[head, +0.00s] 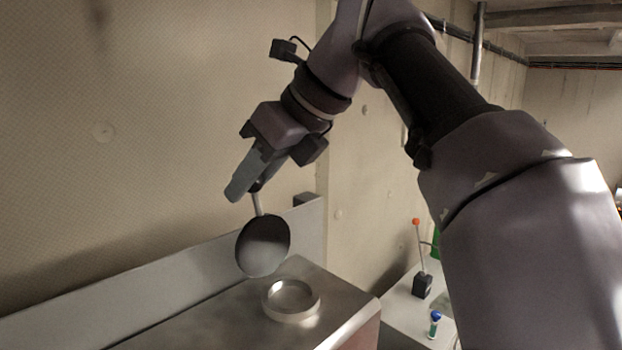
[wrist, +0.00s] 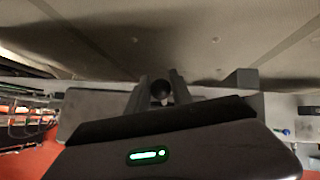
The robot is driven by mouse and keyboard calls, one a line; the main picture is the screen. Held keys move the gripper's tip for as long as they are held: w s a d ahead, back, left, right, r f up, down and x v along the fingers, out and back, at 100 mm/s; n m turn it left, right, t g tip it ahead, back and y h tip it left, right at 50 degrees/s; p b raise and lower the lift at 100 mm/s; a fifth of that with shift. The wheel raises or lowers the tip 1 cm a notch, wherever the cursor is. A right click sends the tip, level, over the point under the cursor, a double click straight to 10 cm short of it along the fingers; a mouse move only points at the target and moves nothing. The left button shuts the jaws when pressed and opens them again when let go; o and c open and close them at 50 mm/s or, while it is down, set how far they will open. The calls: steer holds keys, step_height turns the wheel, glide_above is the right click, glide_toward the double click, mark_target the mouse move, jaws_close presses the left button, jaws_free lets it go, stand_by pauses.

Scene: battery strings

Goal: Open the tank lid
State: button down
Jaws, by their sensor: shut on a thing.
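The tank (head: 215,310) is a metal box with a raised round neck (head: 291,300) on top, which is uncovered. The dark round lid (head: 263,246) hangs tilted above and slightly left of the neck, apart from it in the picture. A thin pale stem runs from the lid up to my gripper (head: 247,190). My gripper is shut on this stem. In the wrist view a dark round knob (wrist: 161,90) sits between the two fingers, and the rest of the lid is hidden there.
A wall and a grey back panel (head: 150,280) stand behind the tank. At right, a lower bench (head: 400,310) holds a black box with a red-tipped rod (head: 422,285) and a small blue-and-green item (head: 435,323). In the wrist view a wire rack (wrist: 25,122) stands at left.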

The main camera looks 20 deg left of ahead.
steer(key=shift+w+a+f, duration=0.2)
steer(key=shift+a+f, duration=0.05)
steer(key=shift+f, duration=0.1)
stand_by(0.3)
steer(key=c, duration=1.1)
jaws_free()
steer(key=shift+c, duration=0.2)
steer(key=shift+r, duration=0.1)
